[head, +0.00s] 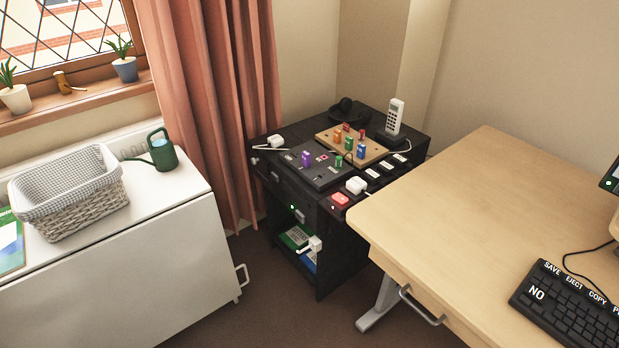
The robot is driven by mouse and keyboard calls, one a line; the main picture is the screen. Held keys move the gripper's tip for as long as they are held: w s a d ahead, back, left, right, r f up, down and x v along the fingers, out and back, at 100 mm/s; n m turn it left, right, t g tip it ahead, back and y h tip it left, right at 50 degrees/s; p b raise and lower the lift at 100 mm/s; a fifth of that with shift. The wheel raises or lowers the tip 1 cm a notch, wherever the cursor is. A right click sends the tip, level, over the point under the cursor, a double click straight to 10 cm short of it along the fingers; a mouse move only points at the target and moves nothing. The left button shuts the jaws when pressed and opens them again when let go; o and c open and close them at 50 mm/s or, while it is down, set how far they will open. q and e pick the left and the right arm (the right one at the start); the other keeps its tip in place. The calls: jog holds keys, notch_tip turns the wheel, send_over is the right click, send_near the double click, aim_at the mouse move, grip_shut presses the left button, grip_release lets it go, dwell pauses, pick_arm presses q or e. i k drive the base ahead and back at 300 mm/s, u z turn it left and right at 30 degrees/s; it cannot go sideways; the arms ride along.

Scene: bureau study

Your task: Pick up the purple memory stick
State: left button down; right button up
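The purple memory stick (306,158) stands upright on a dark panel (327,178) on top of the black cabinet (300,216). A green stick (339,160) stands on the same panel to its right. A wooden board (372,155) behind it holds orange, red, green and blue sticks. Neither of my grippers is in view, and nothing is touching the purple stick.
Small white blocks (357,185), a red item (340,199) and a cordless phone (395,117) share the cabinet top. A wooden desk (470,200) with a keyboard (570,303) stands right. A white unit (150,270) with a basket (75,213) stands left.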

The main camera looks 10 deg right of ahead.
aim_at(306, 156)
jog(key=u, duration=0.55)
jog(key=i, duration=0.65)
jog(key=u, duration=0.3)
